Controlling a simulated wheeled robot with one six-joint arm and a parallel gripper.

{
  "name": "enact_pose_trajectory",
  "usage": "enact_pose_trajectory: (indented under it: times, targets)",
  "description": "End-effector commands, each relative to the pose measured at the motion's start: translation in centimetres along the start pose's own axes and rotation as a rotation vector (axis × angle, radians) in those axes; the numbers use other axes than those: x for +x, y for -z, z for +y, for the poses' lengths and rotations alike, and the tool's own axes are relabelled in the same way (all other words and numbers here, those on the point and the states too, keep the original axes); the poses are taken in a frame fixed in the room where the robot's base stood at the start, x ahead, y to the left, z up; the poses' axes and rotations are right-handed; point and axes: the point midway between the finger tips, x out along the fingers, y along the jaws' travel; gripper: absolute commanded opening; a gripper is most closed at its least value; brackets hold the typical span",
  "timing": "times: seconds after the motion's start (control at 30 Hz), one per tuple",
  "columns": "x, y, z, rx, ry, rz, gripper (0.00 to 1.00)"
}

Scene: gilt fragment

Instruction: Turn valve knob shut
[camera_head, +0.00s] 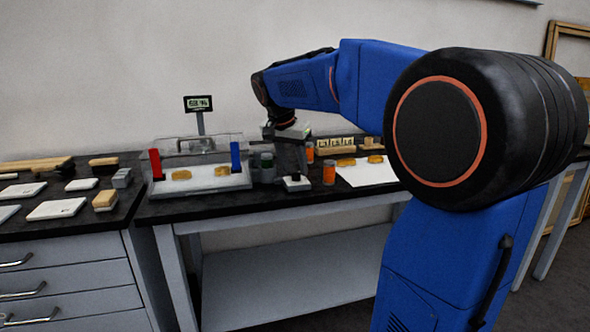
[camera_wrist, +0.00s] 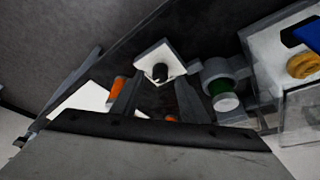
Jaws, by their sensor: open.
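A small black knob (camera_wrist: 160,72) stands on a white square plate; I take it for the valve knob. In the head view the knob (camera_head: 296,177) and its white plate (camera_head: 304,185) are near the bench's front edge. My gripper (camera_head: 293,168) points down just above or behind the plate. In the wrist view my gripper (camera_wrist: 158,95) is open, its two grey fingers apart, with the knob showing between and beyond their tips. I cannot tell whether a finger touches the knob. Nothing is held.
A clear-walled tray (camera_head: 203,188) with gold fragments stands left, with a red post (camera_head: 156,164) and a blue post (camera_head: 235,157). A green-banded jar (camera_head: 267,167) is close left of my gripper. An orange bottle (camera_head: 329,173) and a white sheet (camera_head: 372,175) are to the right.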

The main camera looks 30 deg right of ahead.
Motion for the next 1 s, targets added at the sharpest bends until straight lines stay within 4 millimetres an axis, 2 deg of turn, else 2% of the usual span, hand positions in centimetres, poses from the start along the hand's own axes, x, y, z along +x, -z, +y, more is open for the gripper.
enact_pose_trajectory:
  times: [0.2, 0.47, 0.5, 0.67, 1.0]
  targets:
    - [1.39, -0.03, 0.00, 0.000, 0.000, 0.000, 0.40]
    - [1.51, -0.03, 0.00, 0.000, 0.000, 0.000, 0.40]
    - [1.50, -0.03, 0.01, 0.000, 0.000, 0.000, 0.38]
    - [1.49, -0.03, 0.01, 0.000, 0.000, 0.000, 0.00]
    - [1.46, -0.03, 0.08, -0.029, 0.012, 0.000, 0.00]
